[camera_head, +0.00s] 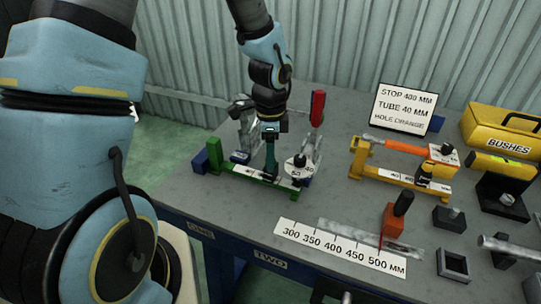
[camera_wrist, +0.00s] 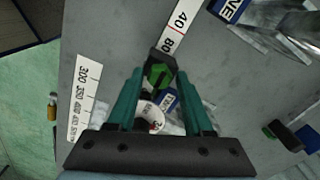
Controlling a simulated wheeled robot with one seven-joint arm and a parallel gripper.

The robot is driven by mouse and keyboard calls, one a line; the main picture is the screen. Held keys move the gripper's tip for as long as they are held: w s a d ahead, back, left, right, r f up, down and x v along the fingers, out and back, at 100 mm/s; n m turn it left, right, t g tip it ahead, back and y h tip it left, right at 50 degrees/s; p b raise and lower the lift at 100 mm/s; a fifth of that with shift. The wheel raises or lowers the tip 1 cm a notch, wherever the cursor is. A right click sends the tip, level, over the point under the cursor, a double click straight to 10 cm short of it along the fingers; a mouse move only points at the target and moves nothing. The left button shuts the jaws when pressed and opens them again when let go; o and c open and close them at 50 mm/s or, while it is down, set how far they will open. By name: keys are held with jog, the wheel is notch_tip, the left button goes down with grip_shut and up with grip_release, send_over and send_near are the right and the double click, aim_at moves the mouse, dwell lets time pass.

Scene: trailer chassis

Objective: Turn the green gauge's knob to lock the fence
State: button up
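The green gauge (camera_head: 230,172) lies on the bench in the head view, with a white scale strip along it. A dark knob piece (camera_head: 270,173) sits on its bar, right under my gripper (camera_head: 270,165). In the wrist view the knob (camera_wrist: 160,74) shows black with a green face, between the tips of my gripper (camera_wrist: 160,78). The two teal fingers stand apart, one on each side of the knob. Narrow gaps seem to show, but contact is hard to judge. A white round dial (camera_head: 298,164) with a black top stands at the gauge's right end.
A yellow and orange gauge (camera_head: 400,178) lies to the right. A red upright handle (camera_head: 318,107) and clear parts stand behind the green gauge. A long number scale (camera_head: 340,247) lies in front. A sign (camera_head: 404,108) and yellow bushes box (camera_head: 505,130) stand farther right.

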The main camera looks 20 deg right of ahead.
notch_tip(320, 180, up, 11)
jog(key=b, duration=0.1)
dwell(0.6)
jog(key=shift+f, duration=0.1)
jog(key=w+a+n+t, duration=0.1)
jog(key=a+n, duration=2)
jog(key=a, duration=0.4)
jog(key=shift+a+f+t, duration=0.2)
jog(key=shift+a+t, duration=0.1)
jog(key=shift+a, duration=0.1)
